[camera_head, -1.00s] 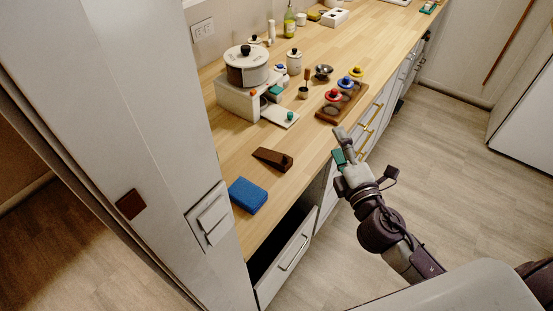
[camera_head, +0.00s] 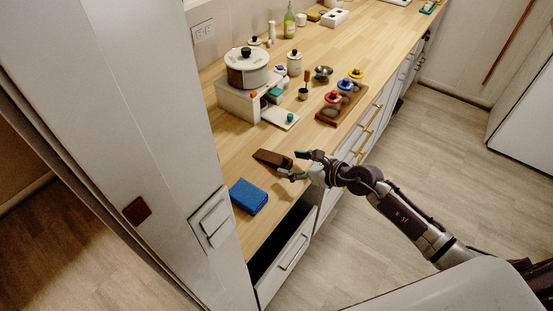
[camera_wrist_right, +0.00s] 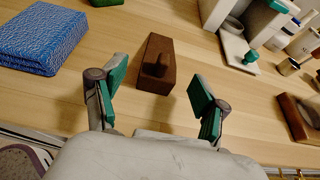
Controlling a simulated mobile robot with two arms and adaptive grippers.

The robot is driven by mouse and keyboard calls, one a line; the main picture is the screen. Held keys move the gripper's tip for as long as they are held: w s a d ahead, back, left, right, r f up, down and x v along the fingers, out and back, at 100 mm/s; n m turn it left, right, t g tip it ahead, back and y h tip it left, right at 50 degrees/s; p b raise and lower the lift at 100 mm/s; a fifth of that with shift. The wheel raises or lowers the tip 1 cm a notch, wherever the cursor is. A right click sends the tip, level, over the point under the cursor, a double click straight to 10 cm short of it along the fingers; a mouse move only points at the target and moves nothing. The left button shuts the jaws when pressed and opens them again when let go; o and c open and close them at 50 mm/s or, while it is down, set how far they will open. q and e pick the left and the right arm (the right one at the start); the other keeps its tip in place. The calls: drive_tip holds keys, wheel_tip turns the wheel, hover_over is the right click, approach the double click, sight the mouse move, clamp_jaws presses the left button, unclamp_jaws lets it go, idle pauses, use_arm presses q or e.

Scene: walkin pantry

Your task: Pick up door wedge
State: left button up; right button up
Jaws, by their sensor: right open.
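The door wedge (camera_head: 270,158) is a dark brown wooden block with a small knob, lying on the wooden counter. In the right wrist view the wedge (camera_wrist_right: 156,65) lies ahead of and between the fingers, its knob toward me. My right gripper (camera_head: 289,165) reaches over the counter's front edge, at the wedge's near end. In the right wrist view the gripper (camera_wrist_right: 155,95) is open, with its green-padded fingers wide apart and nothing held between them. My left gripper is not in view.
A blue sponge (camera_head: 248,196) lies left of the wedge. A white stand (camera_head: 240,100) with a pot (camera_head: 247,68) is behind it. A wooden rack with colored knobs (camera_head: 342,102) stands to the right. An open drawer (camera_head: 290,251) juts out below the counter.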

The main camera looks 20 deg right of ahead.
sight(283, 161)
drive_tip(key=x, duration=0.3)
drive_tip(key=p+x, duration=0.1)
drive_tip(key=x, duration=0.1)
drive_tip(key=shift+w+a+r, duration=0.1)
drive_tip(key=shift+w+a, duration=0.25)
drive_tip(key=shift+s, duration=0.1)
drive_tip(key=shift+c, duration=1.1)
drive_tip(key=c, duration=1.1)
